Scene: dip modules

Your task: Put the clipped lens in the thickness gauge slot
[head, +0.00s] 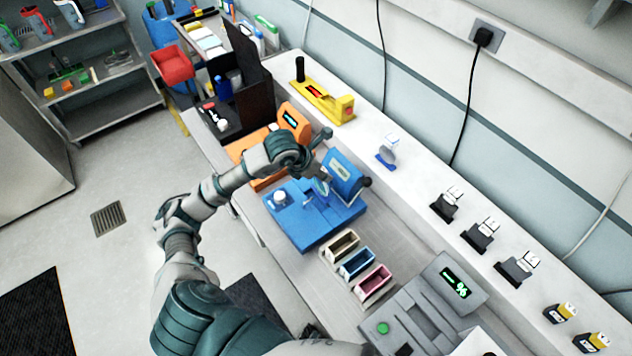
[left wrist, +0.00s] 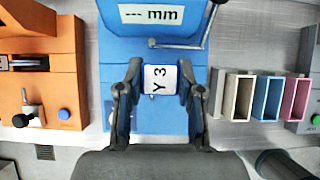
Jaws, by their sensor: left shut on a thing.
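The blue thickness gauge (head: 305,225) stands on the bench in the middle of the head view. Its raised display housing reads "--- mm" in the left wrist view (left wrist: 163,15). My left gripper (head: 318,178) is over the gauge, in front of the housing. It is shut on the clipped lens (head: 321,188), whose white clip label reads "Y 3" in the left wrist view (left wrist: 160,79). The clip is between the two dark fingers (left wrist: 160,92). The lens's lower edge and the slot are hidden, so I cannot tell whether they touch. My right gripper is not in view.
An orange device (head: 292,120) stands to the left of the gauge. Cream, blue and pink bins (head: 357,263) and a grey device with a % display (head: 440,300) are to the right. Another clipped lens (head: 387,151) stands on the back ledge, with several holders farther right.

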